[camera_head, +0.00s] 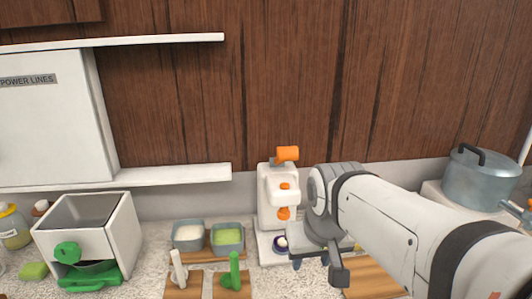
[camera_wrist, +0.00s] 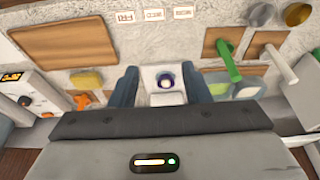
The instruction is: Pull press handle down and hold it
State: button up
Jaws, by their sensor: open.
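The white press (camera_head: 282,190) stands against the back wall in the head view. Its orange handle (camera_head: 287,154) sticks up at the top. A small dark-blue and white cup (camera_head: 281,243) sits on its base; it also shows between my fingers in the wrist view (camera_wrist: 164,81). My gripper (camera_head: 319,268) is open and empty, just right of the press and lower than the handle, apart from the handle. In the wrist view, my gripper's fingers (camera_wrist: 161,90) are spread over the press base. The handle cannot be made out there.
Two grey tubs (camera_head: 188,237) and wooden boards with a white and a green tool (camera_head: 235,272) lie left of the press. A white box with green parts (camera_head: 90,235) is farther left. A metal pot (camera_head: 480,178) stands at the right. A white shelf (camera_head: 170,176) is on the wall.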

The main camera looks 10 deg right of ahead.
jog(key=shift+t, duration=0.9)
jog(key=w+r, duration=0.3)
jog(key=r, duration=0.2)
jog(key=w+r, duration=0.3)
jog(key=r, duration=0.2)
jog(key=w+r+p, duration=0.1)
jog(key=w+r, duration=0.3)
jog(key=shift+w+r, duration=0.1)
jog(key=shift+r, duration=0.3)
jog(key=c, duration=0.6)
jog(key=shift+t, duration=0.8)
jog(key=w+r, duration=0.2)
jog(key=r, duration=0.2)
jog(key=w+r, duration=0.2)
jog(key=r, duration=0.3)
jog(key=w+r+p, duration=0.1)
jog(key=w+r, duration=0.1)
jog(key=r, duration=0.2)
jog(key=shift+w+a+r, duration=0.1)
jog(key=shift+w+r, duration=0.15)
jog(key=shift+w, duration=0.15)
grip_shut()
